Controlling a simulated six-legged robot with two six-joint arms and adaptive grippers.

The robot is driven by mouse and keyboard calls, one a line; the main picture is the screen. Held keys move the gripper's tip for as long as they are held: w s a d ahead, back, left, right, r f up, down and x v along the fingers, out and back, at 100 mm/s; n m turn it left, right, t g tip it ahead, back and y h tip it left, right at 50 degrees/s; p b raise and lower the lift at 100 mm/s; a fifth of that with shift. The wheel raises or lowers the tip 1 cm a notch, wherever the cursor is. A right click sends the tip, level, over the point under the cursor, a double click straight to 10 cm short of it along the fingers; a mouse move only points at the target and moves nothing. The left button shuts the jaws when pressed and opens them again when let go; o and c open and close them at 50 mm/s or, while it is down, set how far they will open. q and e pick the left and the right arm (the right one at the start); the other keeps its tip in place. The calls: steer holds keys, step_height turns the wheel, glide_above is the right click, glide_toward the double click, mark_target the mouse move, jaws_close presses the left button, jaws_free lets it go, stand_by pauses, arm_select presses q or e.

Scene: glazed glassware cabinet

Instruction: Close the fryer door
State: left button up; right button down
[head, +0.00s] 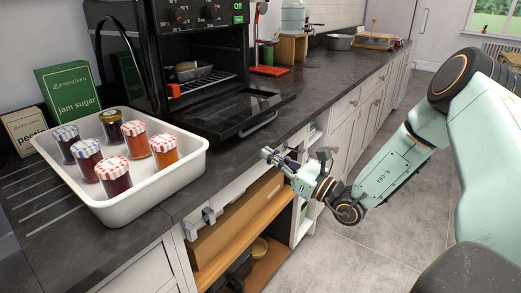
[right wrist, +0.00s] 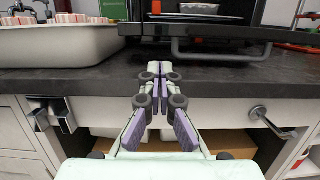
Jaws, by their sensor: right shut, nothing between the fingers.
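The black fryer (head: 168,55) stands on the dark worktop. Its door (head: 235,114) is folded down and open, lying about level above the worktop with its handle (head: 259,125) towards the front edge. A rack with a small dish shows inside. My right gripper (head: 268,154) is shut and empty, at the worktop's front edge, in front of and below the door. In the right wrist view its closed fingertips (right wrist: 159,68) point at the worktop edge, with the door (right wrist: 270,33) and handle (right wrist: 222,58) beyond, apart from them. My left gripper is not in view.
A white tray (head: 190,178) with several jars stands left of the fryer, close to the front edge. Boxes (head: 70,90) stand behind it. A red-based stand (head: 269,70) is to the right. Open shelves (head: 240,215) lie below the worktop. The floor at right is clear.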

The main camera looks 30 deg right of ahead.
mark_target(244, 151)
steer(key=b+x, duration=0.1)
steer(key=x, duration=0.6)
steer(key=shift+w+a, duration=0.2)
steer(key=shift+a, duration=0.1)
steer(key=shift+w+a, duration=0.2)
steer(key=shift+w, duration=0.65)
steer(key=shift+r, duration=0.1)
steer(key=shift+s, duration=0.1)
